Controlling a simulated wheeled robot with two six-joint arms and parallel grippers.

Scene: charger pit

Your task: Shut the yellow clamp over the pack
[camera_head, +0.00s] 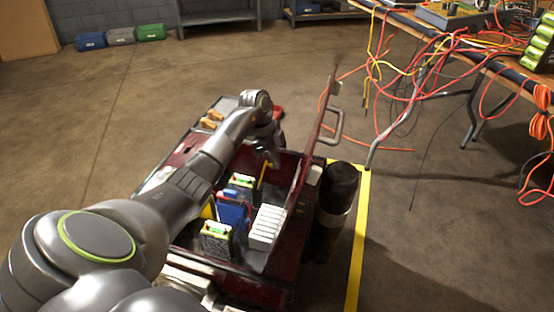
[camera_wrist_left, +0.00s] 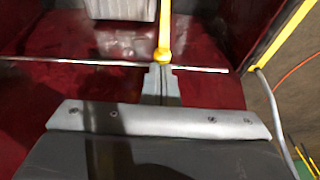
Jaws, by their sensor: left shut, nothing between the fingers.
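The yellow clamp (camera_head: 263,172) shows as a thin upright bar inside the dark red chest, partly hidden by my left gripper. In the left wrist view it is a yellow bar (camera_wrist_left: 165,25) with a rounded end just beyond my fingertips. My left gripper (camera_head: 274,163) is shut and empty; in the wrist view its fingertips (camera_wrist_left: 160,70) are together, very close to the rounded end. I cannot tell whether they touch. Dark packs with green and yellow tops (camera_head: 217,240) and a blue pack (camera_head: 233,212) stand in the chest. Which pack the clamp belongs to is unclear.
The chest's raised lid (camera_head: 312,140) with a handle stands on the right. A white ribbed block (camera_head: 267,228) is inside. A black cylinder (camera_head: 338,190) stands beside the chest. Orange cables (camera_head: 415,75) hang from the table at the right.

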